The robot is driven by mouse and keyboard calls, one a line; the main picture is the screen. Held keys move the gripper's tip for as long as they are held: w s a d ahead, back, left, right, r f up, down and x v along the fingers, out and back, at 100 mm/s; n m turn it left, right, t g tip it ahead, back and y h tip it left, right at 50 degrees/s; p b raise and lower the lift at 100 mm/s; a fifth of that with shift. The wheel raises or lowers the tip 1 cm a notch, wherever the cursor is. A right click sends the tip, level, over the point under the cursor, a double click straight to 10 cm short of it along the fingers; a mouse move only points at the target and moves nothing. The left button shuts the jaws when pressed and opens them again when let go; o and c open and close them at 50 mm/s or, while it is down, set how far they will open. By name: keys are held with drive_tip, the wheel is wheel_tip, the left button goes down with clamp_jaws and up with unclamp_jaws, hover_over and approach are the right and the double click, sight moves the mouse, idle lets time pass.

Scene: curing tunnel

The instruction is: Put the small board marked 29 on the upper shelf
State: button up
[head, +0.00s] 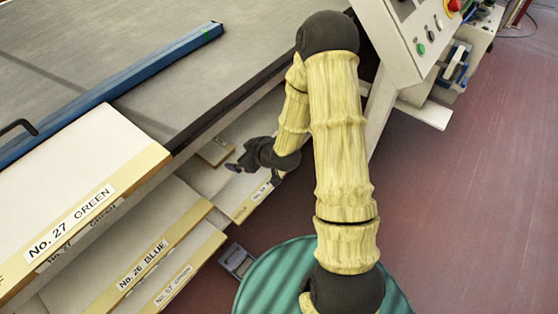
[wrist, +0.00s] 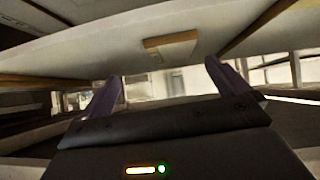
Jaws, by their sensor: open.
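A small pale board with a wooden edge (head: 215,152) lies on a large pale board under the bench, just beyond my gripper. What looks like the same small board (wrist: 170,44) shows above and between my fingers in the wrist view. No number on it is readable, so I cannot tell whether it is the one marked 29. My gripper (head: 233,167) is beside the small board, with a gap between them. Its purple fingers (wrist: 165,75) are spread apart with nothing between them. I cannot tell which level is the upper shelf.
Large framed boards labelled No. 27 GREEN (head: 75,222) and No. 26 BLUE (head: 140,262) stick out at left. A control box (head: 415,35) stands at upper right. The red floor (head: 460,200) at right is clear.

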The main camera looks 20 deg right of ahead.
drive_tip(key=s+d+r+m+g+h, duration=0.2)
drive_tip(key=s+d+r+m+g, duration=0.1)
drive_tip(key=s+r, duration=0.5)
drive_tip(key=s+d+r+m+g+h, duration=0.3)
drive_tip(key=s+r, duration=0.4)
drive_tip(key=s, duration=0.3)
drive_tip(key=shift+s+d+r+m, duration=0.2)
drive_tip(key=shift+d+r+m, duration=0.2)
drive_tip(key=shift+d, duration=0.1)
